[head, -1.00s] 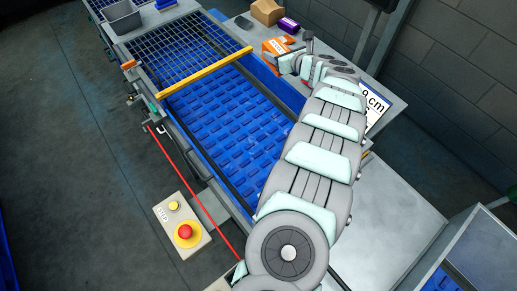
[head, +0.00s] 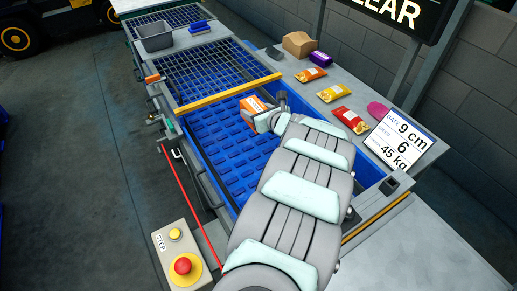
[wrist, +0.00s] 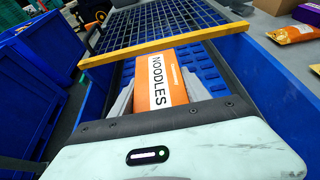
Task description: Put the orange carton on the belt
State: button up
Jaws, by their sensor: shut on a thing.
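The orange carton (head: 252,106), with a white panel, is in my gripper (head: 264,119) over the far part of the blue belt (head: 218,155), close to the yellow bar (head: 228,92). In the wrist view the carton (wrist: 170,82) reads "NOODLES" and sits between the two grey fingers of my gripper (wrist: 158,95), which are shut on it. The bar (wrist: 150,52) crosses just beyond it. I cannot tell whether the carton's underside touches the belt.
A side table at right holds several packets (head: 351,120), a purple item (head: 320,58) and a brown box (head: 299,44). A stop-button box (head: 178,255) stands at front left. The near belt is clear.

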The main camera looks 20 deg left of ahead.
notch_tip(320, 180, down, 12)
jog(key=shift+f+b, duration=0.25)
jog(key=shift+b, duration=0.6)
jog(key=shift+f, duration=0.2)
jog(key=o, duration=1.5)
